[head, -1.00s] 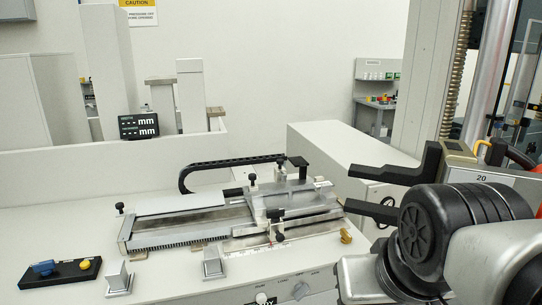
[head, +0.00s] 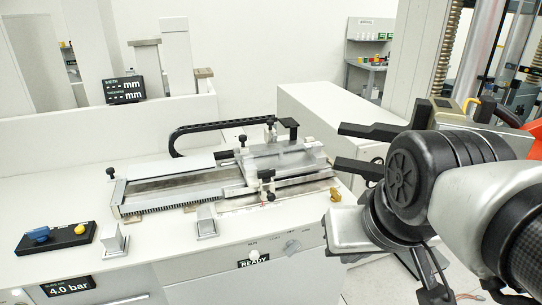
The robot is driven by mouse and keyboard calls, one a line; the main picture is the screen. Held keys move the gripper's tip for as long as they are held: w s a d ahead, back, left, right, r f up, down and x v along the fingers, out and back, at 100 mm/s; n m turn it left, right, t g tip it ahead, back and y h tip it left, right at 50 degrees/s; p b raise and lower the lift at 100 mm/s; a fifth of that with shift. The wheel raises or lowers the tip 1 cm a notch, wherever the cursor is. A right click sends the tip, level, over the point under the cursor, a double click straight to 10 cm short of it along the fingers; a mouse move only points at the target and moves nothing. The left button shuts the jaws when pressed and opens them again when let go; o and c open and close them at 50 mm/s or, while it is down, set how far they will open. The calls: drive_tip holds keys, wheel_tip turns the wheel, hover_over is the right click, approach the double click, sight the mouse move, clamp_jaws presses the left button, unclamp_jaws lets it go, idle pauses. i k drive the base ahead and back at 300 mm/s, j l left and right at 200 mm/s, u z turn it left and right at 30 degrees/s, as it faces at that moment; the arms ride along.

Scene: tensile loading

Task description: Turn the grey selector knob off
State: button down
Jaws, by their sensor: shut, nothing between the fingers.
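The grey selector knob (head: 292,247) is on the sloping front panel of the white bench, below the slide fixture. It is round and grey, with small marks around it that are too small to read. I cannot tell its setting. Nothing touches it in the head view. My arm's black and grey links fill the right side, to the right of the knob.
A white push button (head: 254,255) and a READY label are left of the knob. A metal slide fixture (head: 170,187) lies on the bench. Two black prongs (head: 372,132) stick out leftward beyond my arm. A black switch box (head: 56,240) is at left.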

sight(292, 246)
drive_tip(key=u, duration=0.15)
drive_tip(key=k+j+u, duration=0.15)
drive_tip(key=j, duration=0.25)
drive_tip(key=k+j+u, duration=0.1)
drive_tip(key=j, duration=0.35)
drive_tip(key=j+u, duration=0.15)
drive_tip(key=j, duration=0.3)
drive_tip(key=k, duration=0.05)
